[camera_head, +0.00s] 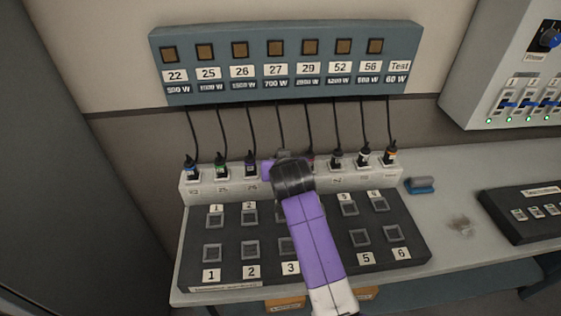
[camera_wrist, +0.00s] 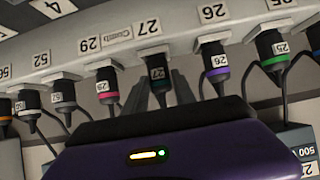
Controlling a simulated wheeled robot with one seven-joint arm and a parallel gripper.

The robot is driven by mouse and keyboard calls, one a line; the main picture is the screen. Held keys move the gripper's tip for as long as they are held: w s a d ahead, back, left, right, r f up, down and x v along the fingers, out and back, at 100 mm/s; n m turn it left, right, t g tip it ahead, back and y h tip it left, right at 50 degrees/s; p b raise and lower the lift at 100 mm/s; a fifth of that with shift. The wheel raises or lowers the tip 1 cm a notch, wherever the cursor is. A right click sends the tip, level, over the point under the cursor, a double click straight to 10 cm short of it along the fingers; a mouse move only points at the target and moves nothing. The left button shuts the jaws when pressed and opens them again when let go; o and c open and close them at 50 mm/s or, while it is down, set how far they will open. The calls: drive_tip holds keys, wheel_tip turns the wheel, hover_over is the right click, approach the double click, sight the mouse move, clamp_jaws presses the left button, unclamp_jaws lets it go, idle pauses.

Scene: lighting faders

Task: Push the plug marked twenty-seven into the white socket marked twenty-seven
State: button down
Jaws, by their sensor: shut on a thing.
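The plug marked 27 (camera_wrist: 157,73) is dark, and in the wrist view it stands between the fingers of my gripper (camera_wrist: 160,92). My gripper is shut on it. The plug's top meets the white socket marked 27 (camera_wrist: 152,51); I cannot tell how deep it sits. In the head view my gripper (camera_head: 288,163) is at the white socket strip (camera_head: 222,187), below the 27 label, and hides this plug and socket. The plug's cable (camera_head: 281,122) rises to the blue-grey panel (camera_head: 287,62).
Neighbouring plugs stand close on both sides: the purple-ringed 26 (camera_wrist: 215,66) and the pink-ringed 29 (camera_wrist: 107,88). Their cables hang nearby. A black button board (camera_head: 228,232) lies in front of the strip. A blue object (camera_head: 420,185) lies on the bench to the right.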

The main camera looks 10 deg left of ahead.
drive_tip(key=shift+f, duration=0.15)
drive_tip(key=c, duration=0.9)
unclamp_jaws()
drive_tip(key=shift+c, duration=0.2)
